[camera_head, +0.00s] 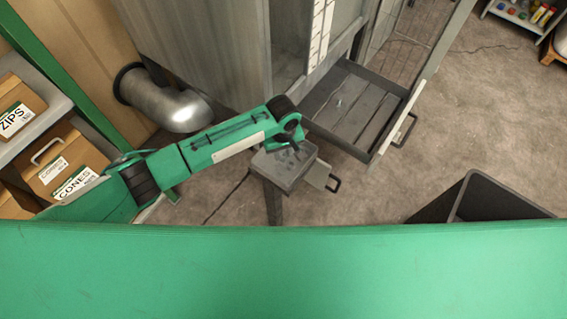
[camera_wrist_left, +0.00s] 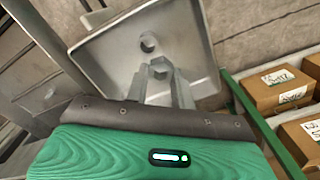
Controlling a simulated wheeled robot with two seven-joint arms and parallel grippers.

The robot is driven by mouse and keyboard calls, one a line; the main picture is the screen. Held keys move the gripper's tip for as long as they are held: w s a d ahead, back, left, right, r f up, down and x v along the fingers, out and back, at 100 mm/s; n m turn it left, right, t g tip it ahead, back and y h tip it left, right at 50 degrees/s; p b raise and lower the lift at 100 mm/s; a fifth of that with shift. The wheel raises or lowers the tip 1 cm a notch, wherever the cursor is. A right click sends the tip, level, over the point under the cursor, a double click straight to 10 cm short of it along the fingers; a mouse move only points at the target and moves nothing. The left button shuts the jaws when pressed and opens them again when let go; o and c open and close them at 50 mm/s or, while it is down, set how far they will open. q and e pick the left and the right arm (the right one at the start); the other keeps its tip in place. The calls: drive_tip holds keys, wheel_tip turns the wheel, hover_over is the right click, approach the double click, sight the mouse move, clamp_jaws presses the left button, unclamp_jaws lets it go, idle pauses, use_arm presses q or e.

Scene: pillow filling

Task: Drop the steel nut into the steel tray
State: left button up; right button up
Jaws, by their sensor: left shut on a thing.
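The steel tray (camera_wrist_left: 190,52) is a shallow grey square with a raised rim. It lies below and beyond my left gripper in the left wrist view. In the head view the tray (camera_head: 284,176) sits on a dark post, partly covered by my gripper. My left gripper (camera_wrist_left: 160,78) is shut on a steel nut (camera_wrist_left: 160,67), which sits between its fingertips over the tray. It also shows in the head view (camera_head: 289,150). A second small hexagonal steel piece (camera_wrist_left: 148,42) appears on the tray floor, just past the held nut. My right gripper is not in view.
A dark open drawer-like tray (camera_head: 385,122) with small pieces in it juts out from the grey machine (camera_head: 200,50) at right. A dark bin (camera_head: 485,197) stands at lower right. Labelled boxes (camera_head: 68,165) fill a shelf at left. A steel duct (camera_head: 165,102) is behind my arm.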

use_arm(q)
drive_tip(key=shift+f, duration=0.2)
drive_tip(key=o, duration=1.1)
drive_tip(key=shift+r, duration=0.1)
wheel_tip(320, 180, up, 14)
drive_tip(key=shift+f+b, duration=0.2)
drive_tip(key=shift+b, duration=0.1)
